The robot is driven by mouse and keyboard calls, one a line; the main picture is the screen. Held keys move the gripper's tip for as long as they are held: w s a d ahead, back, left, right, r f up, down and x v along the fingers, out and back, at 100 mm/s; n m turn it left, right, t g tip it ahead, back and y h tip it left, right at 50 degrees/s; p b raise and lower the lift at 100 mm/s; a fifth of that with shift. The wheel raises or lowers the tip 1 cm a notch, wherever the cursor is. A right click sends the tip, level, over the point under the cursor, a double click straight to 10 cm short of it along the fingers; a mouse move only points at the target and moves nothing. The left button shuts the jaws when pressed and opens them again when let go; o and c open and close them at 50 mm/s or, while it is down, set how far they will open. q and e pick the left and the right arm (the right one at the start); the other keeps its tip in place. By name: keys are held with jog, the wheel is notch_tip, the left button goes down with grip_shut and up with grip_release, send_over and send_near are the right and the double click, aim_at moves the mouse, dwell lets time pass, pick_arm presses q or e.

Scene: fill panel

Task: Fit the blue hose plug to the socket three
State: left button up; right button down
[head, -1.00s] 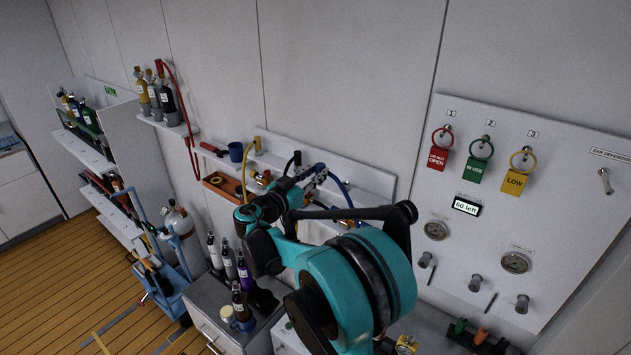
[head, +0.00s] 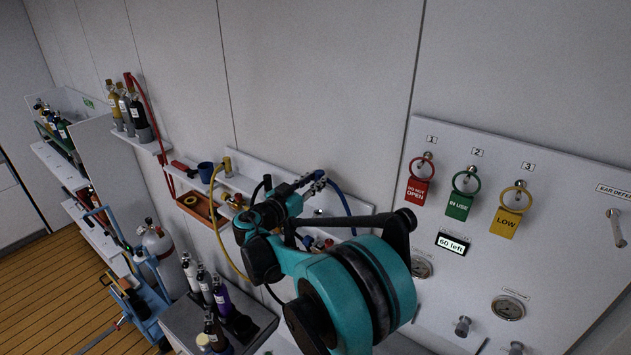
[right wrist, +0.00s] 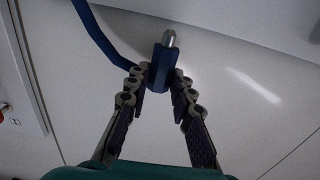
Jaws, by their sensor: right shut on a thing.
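My right gripper (head: 314,183) shows in the head view in front of the back wall, left of the panel. It also shows in the right wrist view (right wrist: 160,82), shut on the blue hose plug (right wrist: 162,74). The plug has a blue body and a bare metal tip pointing away from the fingers. Its blue hose (right wrist: 101,34) curves off to the upper left. In the head view, grey stub fittings (head: 463,326) stand low on the white panel (head: 570,240). Number labels stand at its top, with label three (head: 528,167) above a yellow LOW tag (head: 505,223). My left gripper is out of view.
A red tag (head: 417,190) and a green tag (head: 459,205) hang beside the yellow one. Gauges (head: 508,308) and a display (head: 452,243) sit below. A shelf with a yellow hose (head: 218,215) lies behind my arm.

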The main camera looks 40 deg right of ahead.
jog(key=shift+s+a+r, duration=0.15)
jog(key=shift+a+r, duration=0.05)
jog(key=shift+a, duration=0.3)
jog(key=f+b, duration=0.1)
jog(key=f, duration=0.1)
jog(key=f+b, duration=0.1)
jog(key=b, duration=0.1)
jog(key=f+b, duration=0.1)
jog(key=f, duration=0.1)
jog(key=shift+d+f+b, duration=0.3)
jog(key=shift+d+b, duration=0.05)
jog(key=shift+b, duration=0.05)
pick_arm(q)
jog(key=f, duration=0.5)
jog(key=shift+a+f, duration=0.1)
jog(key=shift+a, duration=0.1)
pick_arm(e)
jog(key=shift+a+f, duration=0.1)
jog(key=shift+f, duration=0.15)
pick_arm(q)
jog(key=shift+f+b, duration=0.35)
jog(key=shift+b, duration=0.2)
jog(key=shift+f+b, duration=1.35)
pick_arm(e)
jog(key=shift+f, duration=1.5)
jog(key=c, duration=1.2)
grip_release()
